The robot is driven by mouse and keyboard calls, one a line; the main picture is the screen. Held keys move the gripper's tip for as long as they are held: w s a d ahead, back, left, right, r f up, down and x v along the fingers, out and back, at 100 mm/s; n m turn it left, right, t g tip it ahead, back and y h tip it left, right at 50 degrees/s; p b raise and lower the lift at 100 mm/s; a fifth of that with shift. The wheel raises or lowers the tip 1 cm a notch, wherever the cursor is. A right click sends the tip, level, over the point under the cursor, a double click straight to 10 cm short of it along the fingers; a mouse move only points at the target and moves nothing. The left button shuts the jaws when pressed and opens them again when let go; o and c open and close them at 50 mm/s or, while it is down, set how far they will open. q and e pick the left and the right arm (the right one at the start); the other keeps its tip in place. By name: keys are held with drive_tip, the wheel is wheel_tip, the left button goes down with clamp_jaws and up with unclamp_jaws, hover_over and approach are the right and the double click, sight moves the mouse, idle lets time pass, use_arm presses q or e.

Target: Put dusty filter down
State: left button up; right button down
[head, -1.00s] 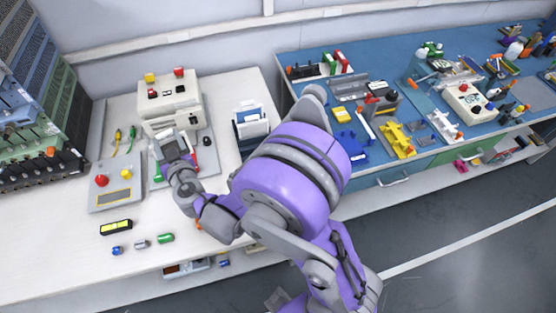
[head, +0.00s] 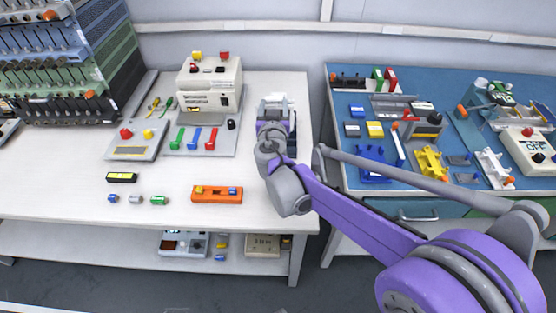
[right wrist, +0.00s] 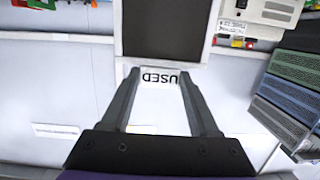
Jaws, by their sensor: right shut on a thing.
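In the right wrist view a square filter with a dark grey face and a white frame (right wrist: 162,28) is at the top middle. My right gripper (right wrist: 160,72) is shut on its near edge. A white surface marked "USED", upside down, shows between the fingers; I cannot tell what it belongs to. In the head view my right gripper (head: 271,126) is over the right part of the white table, at the filter holder (head: 293,124), which the wrist mostly hides. Whether the filter touches the holder is hidden. My left gripper is not in view.
On the white table (head: 270,230) stand a beige machine (head: 210,85), a button panel (head: 138,138) and an orange tray (head: 217,195). Equipment racks (head: 70,60) stand at the left. A blue workbench (head: 350,170) with several tools is at the right, past a gap.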

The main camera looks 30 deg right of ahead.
drive_tip(key=shift+d+f, duration=0.2)
drive_tip(key=shift+d, duration=0.2)
use_arm(q)
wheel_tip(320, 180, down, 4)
drive_tip(key=b, duration=0.3)
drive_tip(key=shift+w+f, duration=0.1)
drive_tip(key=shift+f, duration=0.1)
use_arm(e)
wheel_tip(320, 180, down, 9)
drive_tip(key=shift+f, duration=0.1)
drive_tip(key=shift+f, duration=0.15)
drive_tip(key=shift+c, duration=0.7)
unclamp_jaws()
use_arm(q)
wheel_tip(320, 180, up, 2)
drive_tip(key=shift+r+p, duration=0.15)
drive_tip(key=shift+p, duration=0.75)
use_arm(e)
drive_tip(key=v, duration=1.2)
